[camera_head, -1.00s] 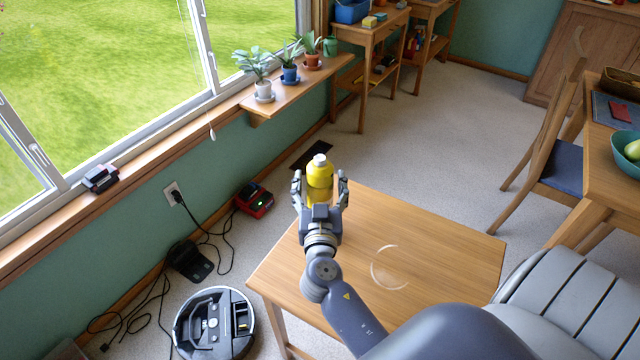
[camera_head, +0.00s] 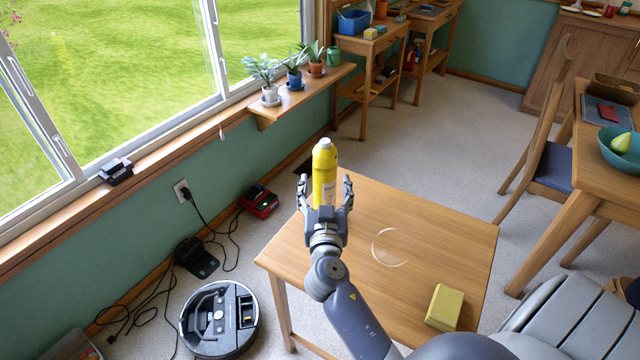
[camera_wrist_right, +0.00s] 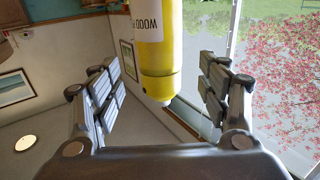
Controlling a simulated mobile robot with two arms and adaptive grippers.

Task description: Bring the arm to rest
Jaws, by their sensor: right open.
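My right gripper (camera_head: 325,184) is over the far left part of the small wooden table (camera_head: 435,235), its fingers apart and pointing away from me. A yellow bottle (camera_head: 324,162) with a pale cap stands upright just ahead of the palm, in line with the gap between the fingers. Its base is partly hidden by the gripper. In the right wrist view the bottle (camera_wrist_right: 157,50), labelled "WOOD", appears between the open fingers (camera_wrist_right: 160,68), with clear gaps on both sides. My left gripper is not in view.
A yellow block (camera_head: 444,307) lies at the table's near right corner. A pale ring mark (camera_head: 375,250) is on the tabletop. A robot vacuum (camera_head: 219,318) and cables are on the floor at left. Potted plants (camera_head: 293,75) line the sill. A chair (camera_head: 545,140) stands at right.

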